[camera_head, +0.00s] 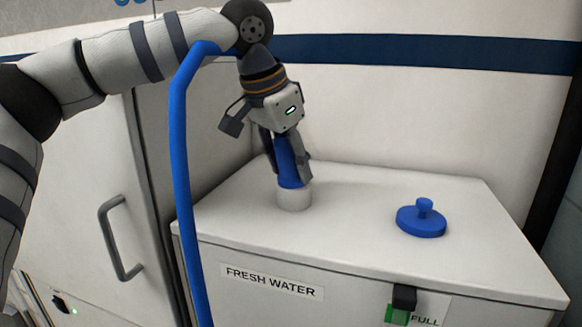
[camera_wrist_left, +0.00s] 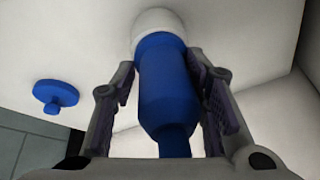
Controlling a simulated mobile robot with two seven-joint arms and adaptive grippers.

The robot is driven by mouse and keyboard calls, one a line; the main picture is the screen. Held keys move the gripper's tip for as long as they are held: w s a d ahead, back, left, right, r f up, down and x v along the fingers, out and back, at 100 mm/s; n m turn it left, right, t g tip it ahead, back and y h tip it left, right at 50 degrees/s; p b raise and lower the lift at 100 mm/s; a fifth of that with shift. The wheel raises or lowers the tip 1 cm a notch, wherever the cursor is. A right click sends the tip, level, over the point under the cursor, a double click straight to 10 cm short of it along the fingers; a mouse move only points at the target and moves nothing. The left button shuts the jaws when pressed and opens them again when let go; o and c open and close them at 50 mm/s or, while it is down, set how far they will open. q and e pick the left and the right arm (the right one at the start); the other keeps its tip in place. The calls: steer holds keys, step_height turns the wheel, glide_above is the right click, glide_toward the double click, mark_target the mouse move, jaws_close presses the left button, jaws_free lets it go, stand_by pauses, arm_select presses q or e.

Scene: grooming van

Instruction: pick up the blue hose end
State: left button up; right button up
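The blue hose end (camera_head: 288,168) stands upright with its lower tip at a white round collar (camera_head: 294,198) on top of the white fresh water cabinet (camera_head: 349,224). My left gripper (camera_head: 287,160) reaches down over it, one finger on each side, and is shut on it near the fingertips. In the left wrist view the blue hose end (camera_wrist_left: 166,92) fills the space between the fingers, and the white collar (camera_wrist_left: 158,24) shows beyond. How deep the tip sits in the collar is hidden. My right gripper is in neither view.
A blue round cap with a knob (camera_head: 422,218) lies on the cabinet top to the right. The blue hose (camera_head: 182,160) hangs past my left arm and the cabinet's front left corner. A wall stands close behind; the cabinet top's middle is clear.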

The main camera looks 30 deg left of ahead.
arm_select(q)
steer(key=shift+f, duration=0.15)
jaws_close()
steer(key=shift+r, duration=0.2)
step_height(320, 180, up, 3)
steer(key=s+d+r, duration=0.3)
steer(key=s+r, duration=0.6)
steer(key=s, duration=0.4)
steer(key=shift+s+d+r, duration=0.15)
steer(key=shift+s+r, duration=0.2)
